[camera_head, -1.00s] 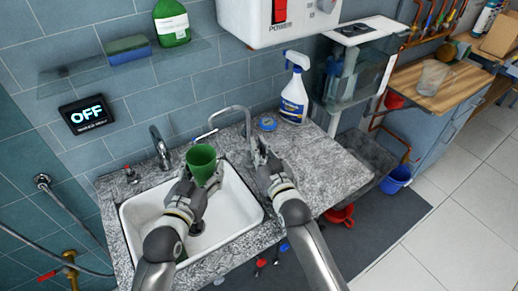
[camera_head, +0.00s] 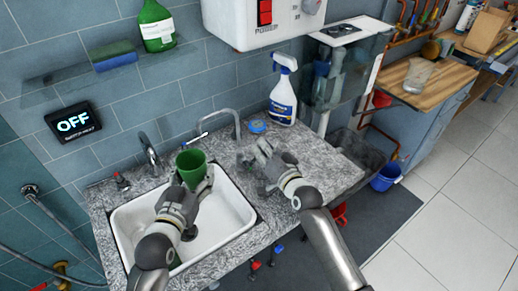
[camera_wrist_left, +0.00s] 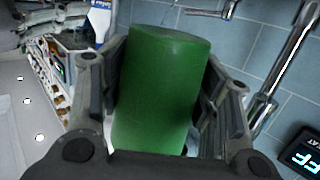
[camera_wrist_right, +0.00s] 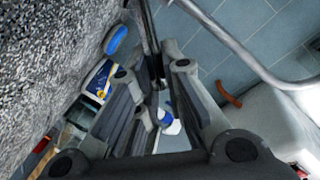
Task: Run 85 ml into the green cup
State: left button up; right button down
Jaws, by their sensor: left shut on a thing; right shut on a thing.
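The green cup (camera_head: 190,165) is upright in my left gripper (camera_head: 188,188), over the white sink (camera_head: 232,218), by the thin spout end (camera_head: 200,137) of the gooseneck tap (camera_head: 236,118). My left gripper is shut around the cup, seen also in the left wrist view (camera_wrist_left: 160,95). The inside of the cup and any water level cannot be made out. My right gripper (camera_head: 258,152) is just right of the tap's base. In the right wrist view, its fingers (camera_wrist_right: 158,95) are shut by a slim metal rod (camera_wrist_right: 150,40), apparently the tap's lever. I cannot tell whether water runs.
A second dark tap (camera_head: 150,155) stands at the sink's back left. A wall display (camera_head: 73,121) reads OFF. A spray bottle (camera_head: 283,92) and a blue round item (camera_head: 258,126) stand on the granite counter (camera_head: 325,165) at the back right. A white heater (camera_head: 240,22) hangs above.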

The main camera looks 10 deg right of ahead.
jog(key=shift+w+d+f+m, duration=0.25)
jog(key=shift+d+f+m, duration=0.35)
jog(key=shift+m, duration=0.5)
jog(key=shift+a+f, duration=0.1)
jog(key=c, duration=1.5)
grip_release()
jog(key=v, duration=1.2)
jog(key=shift+d, duration=0.2)
